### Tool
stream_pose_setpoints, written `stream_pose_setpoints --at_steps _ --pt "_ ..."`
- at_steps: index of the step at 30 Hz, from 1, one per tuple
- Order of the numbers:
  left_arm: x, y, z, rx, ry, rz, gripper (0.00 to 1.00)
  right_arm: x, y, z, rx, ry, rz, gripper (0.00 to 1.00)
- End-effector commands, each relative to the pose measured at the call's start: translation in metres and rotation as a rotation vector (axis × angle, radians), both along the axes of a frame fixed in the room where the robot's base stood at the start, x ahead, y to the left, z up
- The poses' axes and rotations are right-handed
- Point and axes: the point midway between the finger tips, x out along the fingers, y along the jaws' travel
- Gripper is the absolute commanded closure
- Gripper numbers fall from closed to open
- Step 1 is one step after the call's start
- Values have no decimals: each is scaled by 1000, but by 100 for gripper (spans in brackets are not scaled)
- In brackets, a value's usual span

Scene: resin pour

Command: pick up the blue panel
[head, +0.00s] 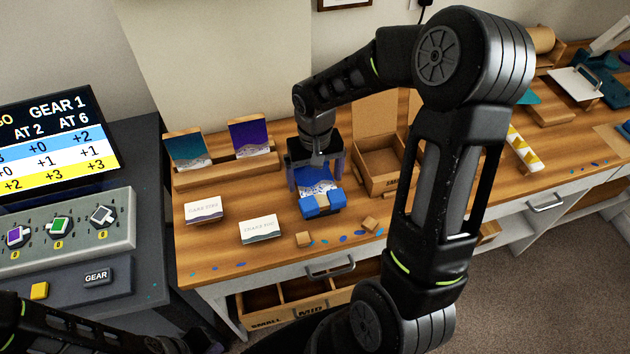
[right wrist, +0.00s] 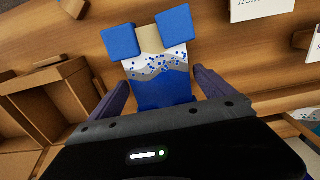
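The blue panel (head: 316,177), blue with a white and grey speckled band, stands on the wooden desk with its near end at two blue blocks (head: 322,204). In the right wrist view the panel (right wrist: 162,85) lies between the fingers of my right gripper (right wrist: 155,80), which are apart on either side with slight gaps at the edges. The right gripper (head: 317,178) is over the panel in the head view and hides part of it. My left arm shows at the bottom left; its fingers are not visible.
Teal (head: 187,150) and purple (head: 250,136) panels stand in a wooden rack (head: 228,171) to the left. Two cards (head: 203,210) and small wooden blocks (head: 304,239) lie nearby. Blue chips lie along the front edge.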

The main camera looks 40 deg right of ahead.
Motion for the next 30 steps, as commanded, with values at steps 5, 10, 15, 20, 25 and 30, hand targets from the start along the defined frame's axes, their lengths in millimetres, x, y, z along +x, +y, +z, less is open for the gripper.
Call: stream_pose_setpoints --at_steps 5,10,15,20,25,30 --pt "0 0 0 0 0 0 100 0 0 0 0 0 0 23" --pt "0 0 0 0 0 0 100 0 0 0 0 0 0 37" --pt "0 0 0 0 0 0 100 0 0 0 0 0 0 51" --pt "0 0 0 0 0 0 100 0 0 0 0 -1 0 56" --pt "0 0 0 0 0 0 100 1 0 2 0 -1 0 56" --pt "0 0 -2 0 -1 0 100 2 0 17 -2 -6 0 56"
